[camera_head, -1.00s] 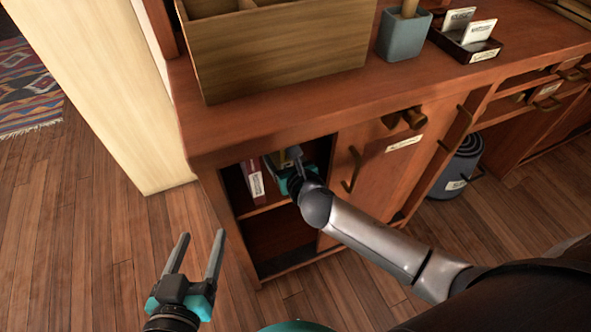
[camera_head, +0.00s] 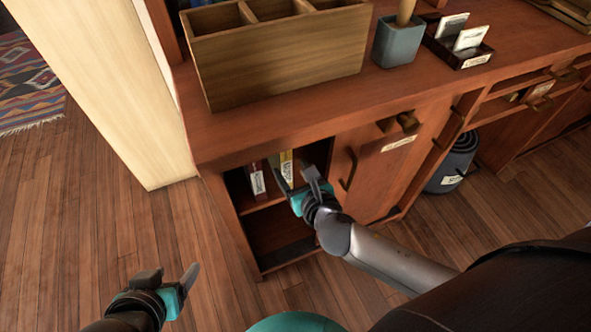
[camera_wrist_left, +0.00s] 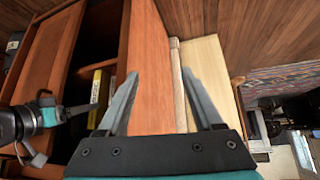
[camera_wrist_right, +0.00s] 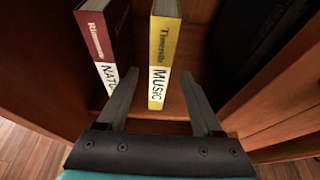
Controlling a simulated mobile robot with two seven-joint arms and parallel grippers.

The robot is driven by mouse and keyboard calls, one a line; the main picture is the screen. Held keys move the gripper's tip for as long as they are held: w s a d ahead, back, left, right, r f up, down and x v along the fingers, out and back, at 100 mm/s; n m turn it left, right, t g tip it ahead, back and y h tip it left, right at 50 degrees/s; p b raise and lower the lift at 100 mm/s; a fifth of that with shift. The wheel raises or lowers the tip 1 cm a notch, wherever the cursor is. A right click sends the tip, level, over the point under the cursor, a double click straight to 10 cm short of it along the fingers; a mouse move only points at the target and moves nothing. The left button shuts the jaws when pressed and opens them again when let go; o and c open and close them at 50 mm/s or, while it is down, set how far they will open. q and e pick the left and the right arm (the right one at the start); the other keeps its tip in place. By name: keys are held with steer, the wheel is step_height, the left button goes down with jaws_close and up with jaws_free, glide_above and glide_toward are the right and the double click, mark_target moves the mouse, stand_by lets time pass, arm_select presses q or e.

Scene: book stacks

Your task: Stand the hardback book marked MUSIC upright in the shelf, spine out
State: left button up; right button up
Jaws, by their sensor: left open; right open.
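The yellow MUSIC book (camera_wrist_right: 165,60) stands upright in the cabinet's open shelf compartment, its labelled spine facing out; it also shows in the head view (camera_head: 286,165). A dark red book (camera_wrist_right: 103,40) with a white label stands to its left, with a gap between them. My right gripper (camera_head: 297,178) is open and empty in front of the compartment, its fingers (camera_wrist_right: 160,100) apart and pointing toward the MUSIC book's lower spine. My left gripper (camera_head: 172,283) is open and empty, low over the floor at the lower left; it shows in its wrist view (camera_wrist_left: 163,90).
The compartment has a lower empty bay (camera_head: 275,235). A wooden divided box (camera_head: 285,60) and a grey cup (camera_head: 398,42) stand on top. Floor at left is clear.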

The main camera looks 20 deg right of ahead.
steer(key=shift+v, duration=0.8)
steer(key=s+r+m+g, duration=0.1)
steer(key=s+m+g, duration=0.2)
steer(key=m, duration=1.4)
steer(key=s+r+m+g, duration=0.1)
steer(key=s+m+g, duration=0.3)
steer(key=s+m, duration=0.7)
steer(key=a+m, duration=0.1)
steer(key=m, duration=0.5)
steer(key=shift+r+g+y, duration=0.3)
steer(key=shift+y, duration=0.1)
steer(key=shift+s+d, duration=0.15)
